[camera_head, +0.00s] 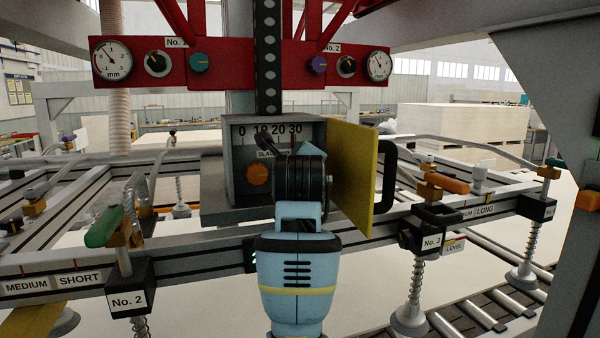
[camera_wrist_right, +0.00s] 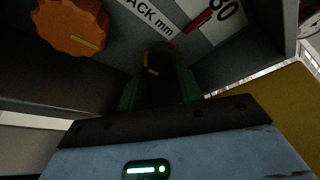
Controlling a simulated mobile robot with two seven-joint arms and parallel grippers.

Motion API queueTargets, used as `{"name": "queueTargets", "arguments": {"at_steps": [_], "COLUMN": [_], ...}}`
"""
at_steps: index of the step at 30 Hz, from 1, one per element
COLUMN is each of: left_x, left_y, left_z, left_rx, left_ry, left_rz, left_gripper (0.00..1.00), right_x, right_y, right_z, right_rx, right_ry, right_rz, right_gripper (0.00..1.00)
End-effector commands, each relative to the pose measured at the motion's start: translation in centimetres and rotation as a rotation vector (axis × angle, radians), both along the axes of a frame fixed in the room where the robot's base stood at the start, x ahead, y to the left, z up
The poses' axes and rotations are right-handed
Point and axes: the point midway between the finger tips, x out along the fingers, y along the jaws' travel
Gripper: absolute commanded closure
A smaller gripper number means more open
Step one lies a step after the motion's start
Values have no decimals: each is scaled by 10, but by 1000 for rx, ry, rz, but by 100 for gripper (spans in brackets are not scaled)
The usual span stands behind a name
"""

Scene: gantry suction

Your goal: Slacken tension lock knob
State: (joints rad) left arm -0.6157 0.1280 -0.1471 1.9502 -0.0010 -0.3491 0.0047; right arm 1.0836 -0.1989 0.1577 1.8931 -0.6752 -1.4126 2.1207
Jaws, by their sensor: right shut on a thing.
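A grey box (camera_head: 238,148) hangs on the gantry, with a 0 to 30 scale and a slack label in mm on its face. An orange knob (camera_head: 258,175) is on its lower left; in the right wrist view this knob (camera_wrist_right: 72,28) is at the upper left, with a pale pointer line, apart from my gripper. My right gripper (camera_wrist_right: 160,82) is shut on a dark knob-like part (camera_wrist_right: 153,60) with a small orange-yellow mark, below the scale. My right wrist hides this part in the head view. Which knob is the tension lock cannot be read. My left gripper is out of view.
A yellow plate (camera_head: 352,178) with a black handle (camera_head: 387,177) stands close right of my wrist. A red panel (camera_head: 225,66) with gauges and knobs is above. Suction-cup frame rails with a green lever (camera_head: 104,227) and an orange lever (camera_head: 446,183) flank the box.

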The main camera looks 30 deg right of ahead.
Motion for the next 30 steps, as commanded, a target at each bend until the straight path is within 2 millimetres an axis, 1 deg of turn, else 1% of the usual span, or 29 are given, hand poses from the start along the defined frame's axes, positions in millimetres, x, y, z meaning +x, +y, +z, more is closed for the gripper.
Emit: {"name": "queueTargets", "arguments": {"at_steps": [6, 12, 19, 30], "left_x": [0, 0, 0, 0], "left_y": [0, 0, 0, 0], "left_z": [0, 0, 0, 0], "left_rx": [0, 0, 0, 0], "left_ry": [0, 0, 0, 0], "left_rz": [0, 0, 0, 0], "left_gripper": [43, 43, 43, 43], "right_x": [0, 0, 0, 1], "right_y": [2, 1, 1, 2], "right_z": [-1, -1, -1, -1], "right_rx": [-141, -231, -276, -282], "right_ry": [35, 55, 66, 68], "right_rz": [3, 2, 2, 4], "right_gripper": [87, 87, 87, 87]}}
